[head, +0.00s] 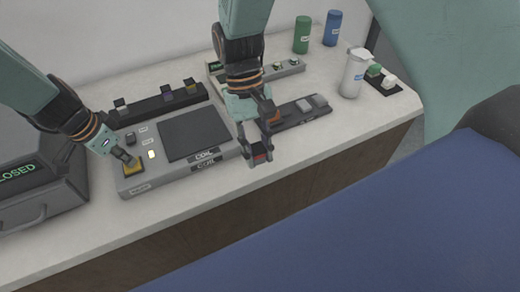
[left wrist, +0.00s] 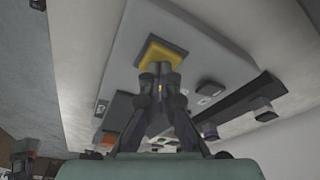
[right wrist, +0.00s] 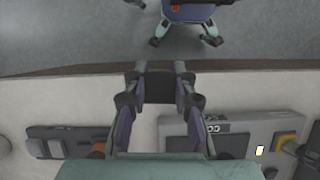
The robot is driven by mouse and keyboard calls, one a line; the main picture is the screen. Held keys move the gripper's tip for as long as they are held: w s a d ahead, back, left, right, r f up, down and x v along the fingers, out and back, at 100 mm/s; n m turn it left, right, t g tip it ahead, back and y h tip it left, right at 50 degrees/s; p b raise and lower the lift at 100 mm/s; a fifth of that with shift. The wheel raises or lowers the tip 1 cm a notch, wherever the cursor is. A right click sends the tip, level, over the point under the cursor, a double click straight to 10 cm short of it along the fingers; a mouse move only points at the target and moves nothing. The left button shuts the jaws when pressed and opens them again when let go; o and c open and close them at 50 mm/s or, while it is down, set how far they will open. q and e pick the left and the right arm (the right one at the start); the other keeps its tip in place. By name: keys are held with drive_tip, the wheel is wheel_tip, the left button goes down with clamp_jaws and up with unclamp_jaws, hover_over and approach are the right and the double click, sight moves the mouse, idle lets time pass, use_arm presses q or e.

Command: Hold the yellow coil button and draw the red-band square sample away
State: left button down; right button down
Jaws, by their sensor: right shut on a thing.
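The yellow coil button (head: 135,168) is at the front left corner of the grey control box. My left gripper (head: 130,161) has its fingertips together on it; the left wrist view shows the closed fingers (left wrist: 161,72) over the yellow button (left wrist: 163,50), apparently touching it. The red-band square sample (head: 259,158) is a dark block with a red patch, between the fingers of my right gripper (head: 258,148). It hangs beside the right end of the box, near the table's front edge. In the right wrist view the sample (right wrist: 160,88) shows as a dark block between the fingers.
The control box (head: 185,176) has a dark square plate (head: 194,133) and a lit lamp (head: 152,155). A rack (head: 160,105) of dark samples is behind it. A dark tray (head: 290,112) lies behind my right gripper. A white bottle (head: 353,75) stands right. A grey press (head: 40,190) is far left.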

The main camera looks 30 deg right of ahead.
drive_tip(key=w+a+r+m+t+y, duration=0.15)
drive_tip(key=w+a+m+t, duration=0.25)
drive_tip(key=w+m, duration=0.75)
drive_tip(key=w+a+r+m+t+y, duration=0.15)
drive_tip(key=w+a+m+t, duration=0.25)
drive_tip(key=w+m, duration=0.8)
drive_tip(key=shift+s+d+f+m, duration=0.1)
drive_tip(key=shift+s+f+m, duration=0.4)
drive_tip(key=shift+f, duration=0.6)
drive_tip(key=shift+s+d+f+m, duration=0.1)
drive_tip(key=shift+s+f+m, duration=0.4)
drive_tip(key=shift+f, duration=0.65)
drive_tip(key=shift+s+d+f+m, duration=0.1)
drive_tip(key=shift+s+f+m, duration=0.4)
drive_tip(key=shift+f, duration=0.6)
drive_tip(key=shift+a, duration=1.05)
drive_tip(key=shift+d, duration=2)
drive_tip(key=shift+r, duration=0.1)
drive_tip(key=d+r, duration=0.5)
drive_tip(key=r, duration=0.4)
